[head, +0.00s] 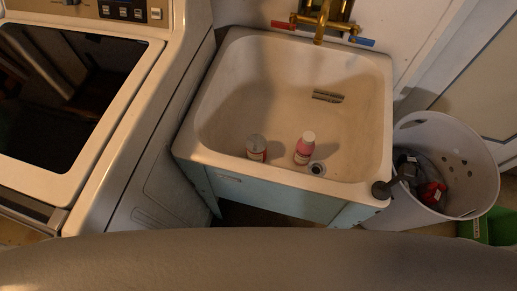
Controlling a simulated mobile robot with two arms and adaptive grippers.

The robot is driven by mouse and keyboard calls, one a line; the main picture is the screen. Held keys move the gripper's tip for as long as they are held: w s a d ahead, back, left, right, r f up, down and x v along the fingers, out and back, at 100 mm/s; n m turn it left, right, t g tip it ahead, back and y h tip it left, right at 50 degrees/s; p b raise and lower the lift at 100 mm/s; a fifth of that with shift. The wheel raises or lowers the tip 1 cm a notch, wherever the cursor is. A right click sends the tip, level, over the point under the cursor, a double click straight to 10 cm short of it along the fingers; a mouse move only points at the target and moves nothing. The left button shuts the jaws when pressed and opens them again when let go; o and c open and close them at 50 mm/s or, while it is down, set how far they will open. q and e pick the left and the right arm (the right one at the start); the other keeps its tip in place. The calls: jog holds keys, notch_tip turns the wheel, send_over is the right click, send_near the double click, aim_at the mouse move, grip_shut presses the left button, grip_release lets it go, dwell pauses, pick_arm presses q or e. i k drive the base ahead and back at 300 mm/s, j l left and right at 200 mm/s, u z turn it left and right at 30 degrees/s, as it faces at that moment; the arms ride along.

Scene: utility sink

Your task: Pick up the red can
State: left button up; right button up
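A can (256,147) with a grey metal top and a red and pale side stands upright in the sink basin, near its front wall. Its lower part is partly hidden by the sink's front rim. A pink-red bottle (304,148) with a pale cap stands to its right, a short gap away, beside the drain. The white utility sink (230,167) is in the middle of the head view. Neither of my grippers is in view.
A washing machine (165,120) stands left of the sink. A brass faucet (321,22) is at the back. A white laundry basket (475,165) with dark and red items stands right, near a green bin (500,226). The basin's middle is mostly clear.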

aim_at(256, 144)
jog(key=k+l, duration=0.55)
jog(key=l, duration=0.2)
jog(key=k+l+u, duration=0.15)
jog(key=k+l, duration=0.4)
jog(key=l, duration=0.2)
